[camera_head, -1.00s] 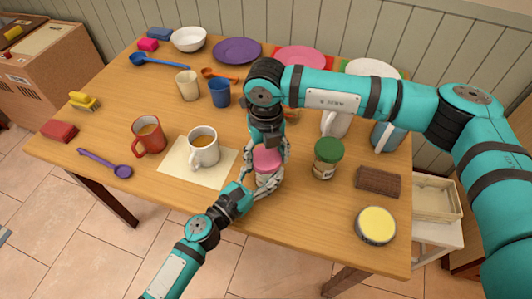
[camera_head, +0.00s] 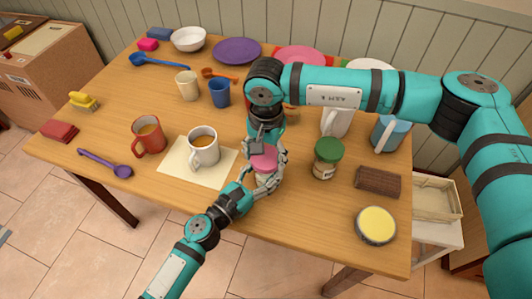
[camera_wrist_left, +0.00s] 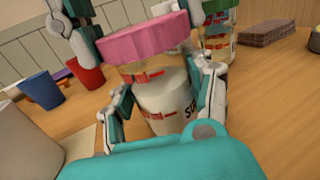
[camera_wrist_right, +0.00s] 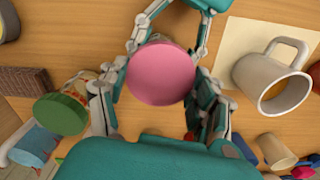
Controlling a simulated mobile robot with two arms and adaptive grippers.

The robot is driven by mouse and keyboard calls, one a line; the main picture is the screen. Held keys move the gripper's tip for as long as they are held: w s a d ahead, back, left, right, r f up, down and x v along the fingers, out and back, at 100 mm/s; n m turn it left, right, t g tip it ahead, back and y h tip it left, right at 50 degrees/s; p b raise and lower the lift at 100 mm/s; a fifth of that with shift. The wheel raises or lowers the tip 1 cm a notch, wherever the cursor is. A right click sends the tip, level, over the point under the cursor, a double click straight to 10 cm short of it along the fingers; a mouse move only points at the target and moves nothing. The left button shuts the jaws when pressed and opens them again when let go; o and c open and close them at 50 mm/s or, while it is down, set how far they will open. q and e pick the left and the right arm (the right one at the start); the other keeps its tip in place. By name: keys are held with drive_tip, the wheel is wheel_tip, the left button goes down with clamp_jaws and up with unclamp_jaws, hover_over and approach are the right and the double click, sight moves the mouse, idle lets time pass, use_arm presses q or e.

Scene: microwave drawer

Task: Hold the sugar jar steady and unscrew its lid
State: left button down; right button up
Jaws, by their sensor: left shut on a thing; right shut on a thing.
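The sugar jar (camera_wrist_left: 167,96) is a clear jar with white contents, red bands and a partly hidden label. It stands upright on the table. Its pink lid (camera_wrist_right: 161,74) is on top and also shows in the head view (camera_head: 264,158). My left gripper (camera_wrist_left: 165,105) is shut around the jar's body, with a finger on each side. My right gripper (camera_wrist_right: 163,75) comes from above and is shut on the pink lid, with its fingers on opposite sides of the rim. In the head view my grippers hide most of the jar's body.
A green-lidded jar (camera_head: 327,158) stands close on the right. A white mug (camera_head: 204,148) on a cream napkin (camera_head: 172,170) is close on the left. A brown block (camera_head: 378,182) and a yellow-topped round tin (camera_head: 376,225) lie further right. The front table strip is mostly clear.

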sight(267, 157)
drive_tip(key=n, duration=0.6)
drive_tip(key=shift+n, duration=0.4)
drive_tip(key=n, duration=0.4)
drive_tip(key=shift+n, duration=0.3)
drive_tip(key=shift+r, duration=0.25)
drive_tip(key=shift+r, duration=0.9)
drive_tip(key=shift+r, duration=2)
use_arm(q)
drive_tip(key=shift+c, duration=2)
unclamp_jaws()
